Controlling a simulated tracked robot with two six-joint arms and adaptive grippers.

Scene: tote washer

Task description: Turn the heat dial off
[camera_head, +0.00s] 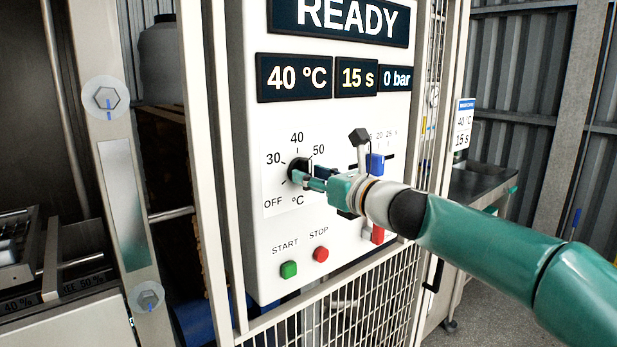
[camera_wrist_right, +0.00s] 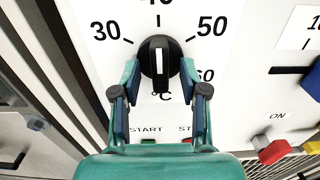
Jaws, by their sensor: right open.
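The heat dial (camera_head: 296,168) is a black round knob on the white panel, with marks for OFF, 30, 40 and 50 and °C below it. In the right wrist view the dial (camera_wrist_right: 160,62) has a white pointer line on its raised grip, lined up with the 40 mark above. My right gripper (camera_head: 305,179) is at the dial, and its arm hides the panel's right part. In the wrist view the right gripper's fingers (camera_wrist_right: 159,82) are open, one on each side of the grip; I cannot tell if they touch it. My left gripper is not in view.
Displays above read READY, 40 °C (camera_head: 294,77), 15 s and 0 bar. A green START button (camera_head: 288,269) and red STOP button (camera_head: 321,254) sit below the dial. A blue slider (camera_head: 376,163) and a red lever (camera_head: 377,236) are close to my right arm. Wire mesh (camera_head: 330,322) lies below.

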